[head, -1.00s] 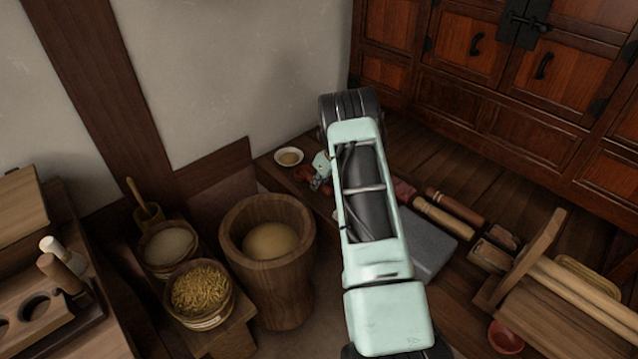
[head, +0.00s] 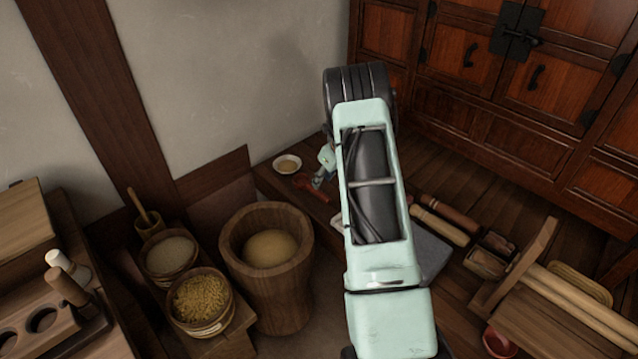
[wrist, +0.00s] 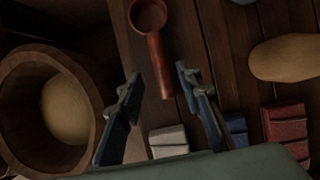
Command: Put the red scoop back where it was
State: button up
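The red scoop (wrist: 157,45) lies on dark wooden boards in the wrist view, its round bowl at the top and its handle pointing down toward my gripper (wrist: 160,95). My gripper is open. Its two fingers stand on either side of the handle's end, with a gap on both sides. I cannot tell how high the fingertips are above the boards. In the head view, the scoop (head: 314,190) shows as a small red shape left of my arm, partly hidden by my gripper (head: 319,182).
A large wooden mortar (head: 268,270) with tan contents stands left of my gripper. A white dish (head: 287,164) sits just beyond the scoop.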

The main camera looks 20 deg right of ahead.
jog(key=v, duration=0.3)
jog(key=shift+s+r+p, duration=0.2)
jog(key=shift+r+p, duration=0.1)
jog(key=shift+r, duration=0.05)
